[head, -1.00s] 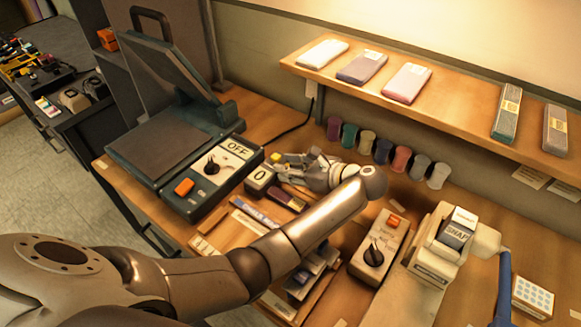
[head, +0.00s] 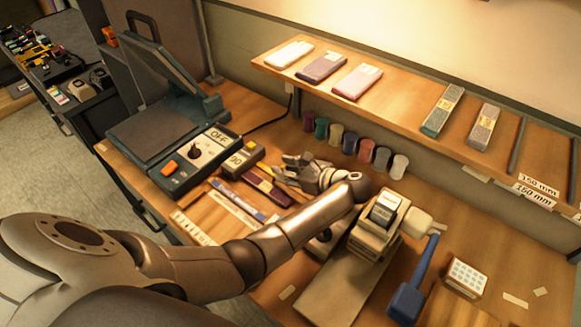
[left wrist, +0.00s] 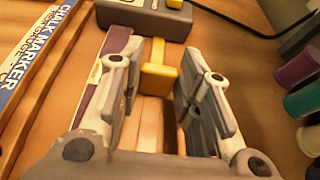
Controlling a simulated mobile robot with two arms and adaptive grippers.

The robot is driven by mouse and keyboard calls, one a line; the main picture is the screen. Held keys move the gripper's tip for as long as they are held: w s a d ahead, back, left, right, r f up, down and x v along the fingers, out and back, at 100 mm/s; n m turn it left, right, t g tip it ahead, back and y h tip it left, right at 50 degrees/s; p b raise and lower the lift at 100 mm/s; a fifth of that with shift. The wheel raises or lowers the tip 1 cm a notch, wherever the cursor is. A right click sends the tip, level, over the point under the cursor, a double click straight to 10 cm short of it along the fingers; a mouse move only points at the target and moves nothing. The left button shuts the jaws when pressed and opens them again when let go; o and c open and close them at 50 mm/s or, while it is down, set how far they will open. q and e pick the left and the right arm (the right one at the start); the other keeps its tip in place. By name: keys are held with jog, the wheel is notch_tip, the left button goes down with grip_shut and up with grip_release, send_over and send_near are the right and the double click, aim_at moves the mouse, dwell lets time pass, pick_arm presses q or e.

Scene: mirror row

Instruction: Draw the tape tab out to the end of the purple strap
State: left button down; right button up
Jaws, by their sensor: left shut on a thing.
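The yellow tape tab (left wrist: 158,80) sits between the fingertips of my left gripper (head: 281,172) in the left wrist view. A short yellow length joins it to the grey tape case (left wrist: 145,18). The case (head: 243,158) also shows in the head view, with a white display of two digits. The purple strap (head: 265,187) lies on the bench beside the gripper, on the side nearer me. It shows in the left wrist view (left wrist: 104,72) partly behind the left finger. My left gripper is shut on the tab. My right gripper is out of view.
A chalk marker box (left wrist: 32,52) lies left of the strap. A heat press (head: 160,130) with an OFF display stands behind the case. Several coloured spools (head: 335,135) line the wall. A beige machine with a blue lever (head: 408,300) stands to the right.

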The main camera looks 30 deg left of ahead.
pick_arm(q)
jog(key=shift+w+a, duration=0.1)
jog(key=shift+a, duration=0.15)
jog(key=c, duration=1.3)
grip_release()
jog(key=shift+o, duration=1.3)
jog(key=shift+d, duration=0.1)
notch_tip(320, 180, up, 10)
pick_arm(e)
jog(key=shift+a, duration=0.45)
